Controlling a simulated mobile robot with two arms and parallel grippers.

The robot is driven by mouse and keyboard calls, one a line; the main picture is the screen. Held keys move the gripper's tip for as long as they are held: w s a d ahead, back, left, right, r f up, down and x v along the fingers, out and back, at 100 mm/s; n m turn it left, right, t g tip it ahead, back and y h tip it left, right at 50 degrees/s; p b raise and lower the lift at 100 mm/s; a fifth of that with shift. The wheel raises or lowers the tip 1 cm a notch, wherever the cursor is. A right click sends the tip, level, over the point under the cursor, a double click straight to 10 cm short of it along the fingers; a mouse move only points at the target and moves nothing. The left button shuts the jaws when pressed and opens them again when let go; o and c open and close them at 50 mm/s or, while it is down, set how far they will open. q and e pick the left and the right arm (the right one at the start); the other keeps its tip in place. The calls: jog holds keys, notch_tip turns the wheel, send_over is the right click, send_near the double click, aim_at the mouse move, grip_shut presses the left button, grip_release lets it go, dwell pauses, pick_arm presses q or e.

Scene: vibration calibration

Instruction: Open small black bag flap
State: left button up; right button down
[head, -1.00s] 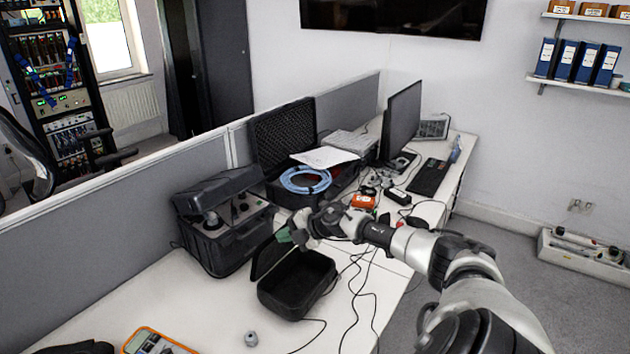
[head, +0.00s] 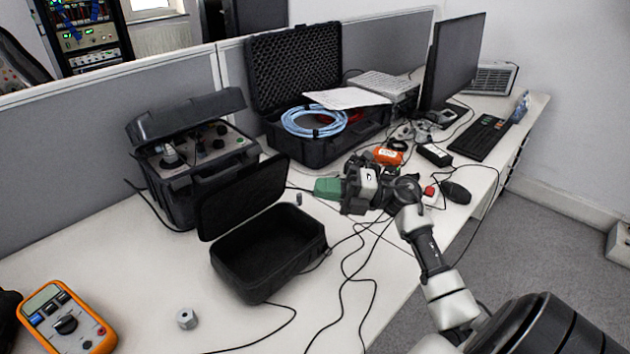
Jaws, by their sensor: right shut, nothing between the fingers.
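The small black bag (head: 268,268) lies on the white desk in the middle of the head view. Its flap (head: 243,192) stands up and leans back, and the dark inside shows empty. My right gripper (head: 328,187) has green fingertips and is shut with nothing in it. It is to the right of the flap, apart from it, above the desk. My left gripper is not in view.
A black instrument case (head: 192,165) stands behind the bag. An open foam-lined case (head: 320,150) with a blue hose (head: 314,121) is farther back. An orange multimeter (head: 66,320) and a small metal piece (head: 186,318) lie in front. Cables (head: 345,275) run right of the bag.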

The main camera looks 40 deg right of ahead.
aim_at(252, 168)
jog(key=x, duration=0.3)
jog(key=w+p+x, duration=0.1)
jog(key=x, duration=0.3)
jog(key=d+p+x, duration=0.1)
jog(key=x, duration=0.2)
jog(key=shift+w+a+r, duration=0.15)
jog(key=shift+w+r, duration=0.35)
jog(key=shift+w, duration=0.5)
